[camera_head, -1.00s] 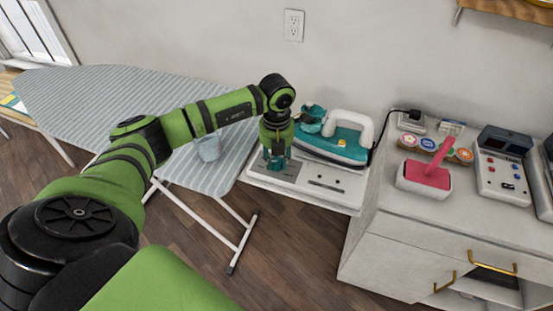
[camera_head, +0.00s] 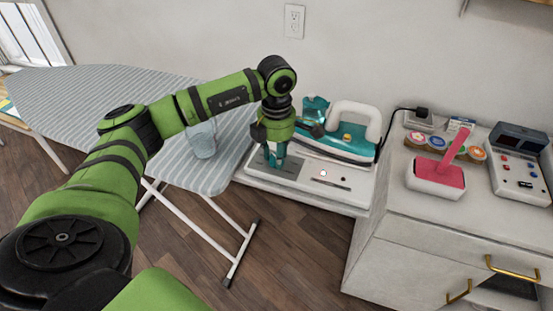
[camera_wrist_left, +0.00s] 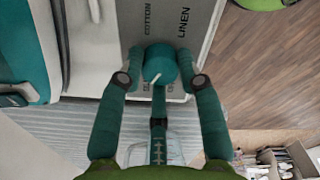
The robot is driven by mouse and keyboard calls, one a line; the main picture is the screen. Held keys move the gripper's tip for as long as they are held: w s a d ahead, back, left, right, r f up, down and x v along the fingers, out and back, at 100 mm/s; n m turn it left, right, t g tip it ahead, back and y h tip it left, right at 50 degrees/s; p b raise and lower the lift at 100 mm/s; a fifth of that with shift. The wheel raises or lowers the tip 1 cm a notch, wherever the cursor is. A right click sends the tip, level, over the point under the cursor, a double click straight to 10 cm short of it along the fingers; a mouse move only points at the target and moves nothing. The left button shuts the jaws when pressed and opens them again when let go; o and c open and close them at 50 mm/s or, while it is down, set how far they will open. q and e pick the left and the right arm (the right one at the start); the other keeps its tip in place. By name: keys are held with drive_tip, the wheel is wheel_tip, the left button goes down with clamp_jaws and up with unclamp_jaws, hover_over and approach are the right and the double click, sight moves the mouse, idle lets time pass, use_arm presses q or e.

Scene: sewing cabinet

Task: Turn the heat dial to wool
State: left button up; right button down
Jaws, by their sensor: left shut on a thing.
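The teal heat dial (camera_wrist_left: 162,66) sits on the grey label plate (camera_wrist_left: 182,20) of the white iron station. My left gripper (camera_head: 275,160) points down over the plate. In the head view the gripper hides the dial. My right gripper is not in view.
The teal and white iron (camera_head: 342,146) stands just behind and right of the gripper. The striped ironing board (camera_head: 105,115) is at the left, with a clear cup (camera_head: 202,142). The cabinet (camera_head: 400,220) at the right carries a pink-handled tool (camera_head: 440,175) and a control box (camera_head: 515,165).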

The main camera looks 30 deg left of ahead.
use_arm(q)
drive_tip(key=m+b, duration=0.1)
drive_tip(key=m, duration=0.2)
drive_tip(key=m+b, duration=0.2)
drive_tip(key=m, duration=0.1)
drive_tip(key=shift+s+f+m+b, duration=0.1)
drive_tip(key=shift+f+m+b, duration=0.1)
drive_tip(key=shift+m+b, duration=0.1)
drive_tip(key=m+b, duration=0.1)
drive_tip(key=m, duration=0.2)
drive_tip(key=shift+m+b, duration=0.6)
drive_tip(key=shift+m, duration=0.7)
drive_tip(key=shift+r, duration=0.1)
drive_tip(key=o, duration=1.1)
drive_tip(key=shift+o, duration=0.2)
drive_tip(key=shift+r, duration=0.15)
